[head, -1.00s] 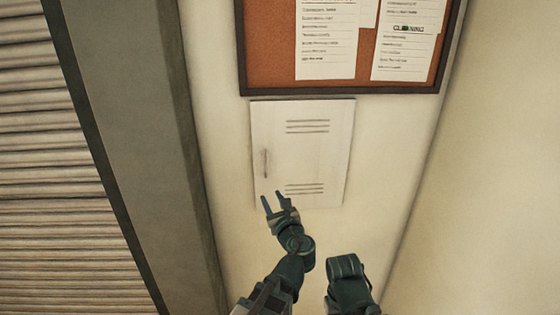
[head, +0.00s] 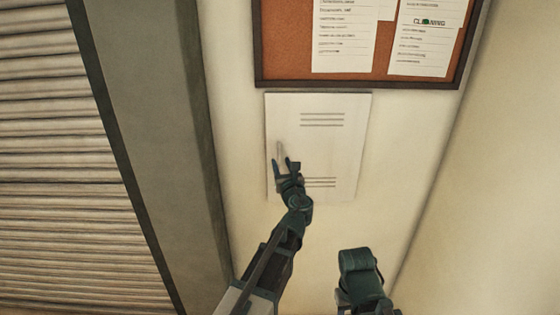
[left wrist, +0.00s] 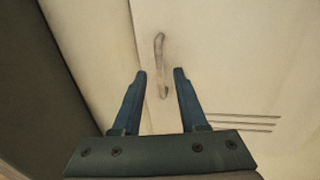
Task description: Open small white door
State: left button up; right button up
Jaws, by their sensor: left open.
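The small white door (head: 335,150) is on the wall below a notice board. It has slots near its top and bottom and looks shut. Its upright handle (head: 280,150) is near the door's left edge; it also shows in the left wrist view (left wrist: 160,65). My left gripper (head: 285,162) is open at the lower end of the handle. In the left wrist view the two fingers (left wrist: 160,75) stand apart, with the handle's lower end between them in the picture; I see no contact. My right arm shows at the bottom, but its gripper cannot be made out.
A cork notice board (head: 385,70) with papers hangs just above the door. A grey pillar (head: 150,120) and a ribbed shutter (head: 50,150) stand at the left. A bare wall (head: 480,200) is at the right.

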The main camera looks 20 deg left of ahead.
pick_arm(q)
jog(key=shift+x, duration=1.35)
grip_shut()
dwell(0.5)
